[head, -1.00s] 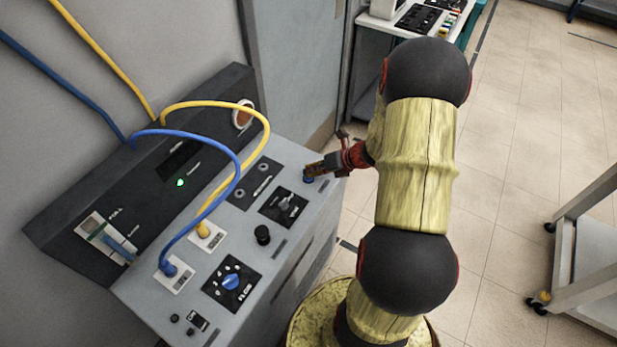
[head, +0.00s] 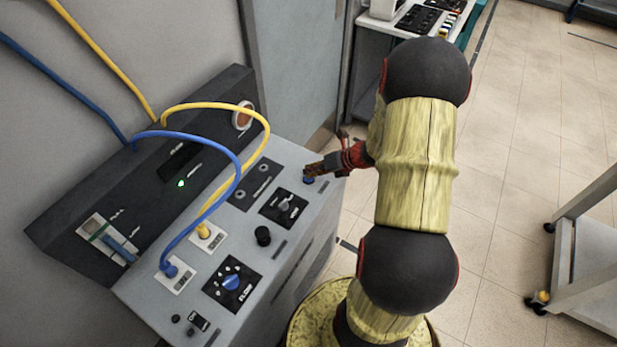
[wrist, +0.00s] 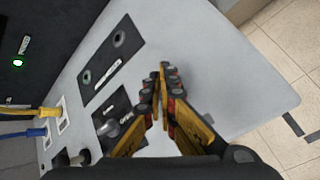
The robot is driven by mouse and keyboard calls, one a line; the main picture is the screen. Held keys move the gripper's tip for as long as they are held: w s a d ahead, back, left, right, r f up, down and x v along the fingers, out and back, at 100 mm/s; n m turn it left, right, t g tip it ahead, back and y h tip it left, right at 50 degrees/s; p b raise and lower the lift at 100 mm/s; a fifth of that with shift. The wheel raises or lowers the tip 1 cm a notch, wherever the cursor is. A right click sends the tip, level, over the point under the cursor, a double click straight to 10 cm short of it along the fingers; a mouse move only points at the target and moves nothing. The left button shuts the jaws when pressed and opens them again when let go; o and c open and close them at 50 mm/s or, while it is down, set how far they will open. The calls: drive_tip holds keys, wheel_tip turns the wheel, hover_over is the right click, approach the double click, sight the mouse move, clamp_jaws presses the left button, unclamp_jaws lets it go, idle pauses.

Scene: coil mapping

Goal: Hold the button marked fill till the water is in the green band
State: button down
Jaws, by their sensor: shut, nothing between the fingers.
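A blue button (head: 308,179) is at the far right corner of the grey panel top; its label is too small to read. My gripper (head: 310,170) is shut and empty, its fingertips right over the button. I cannot tell whether they press it. In the wrist view my gripper's closed fingertips (wrist: 163,70) point at the panel top and the button is hidden. The water gauge (head: 110,236) is a pale plate on the dark upright face. It has a green band (head: 97,232) and blue water (head: 120,246), whose top is close to the band.
A green light (head: 181,183) is lit. A cart (head: 585,250) stands at right.

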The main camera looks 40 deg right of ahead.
drive_tip(key=shift+r+p, duration=0.35)
drive_tip(key=shift+r, duration=0.2)
drive_tip(key=shift+r, duration=0.1)
wheel_tip(320, 180, up, 5)
drive_tip(key=p, duration=0.5)
idle(0.4)
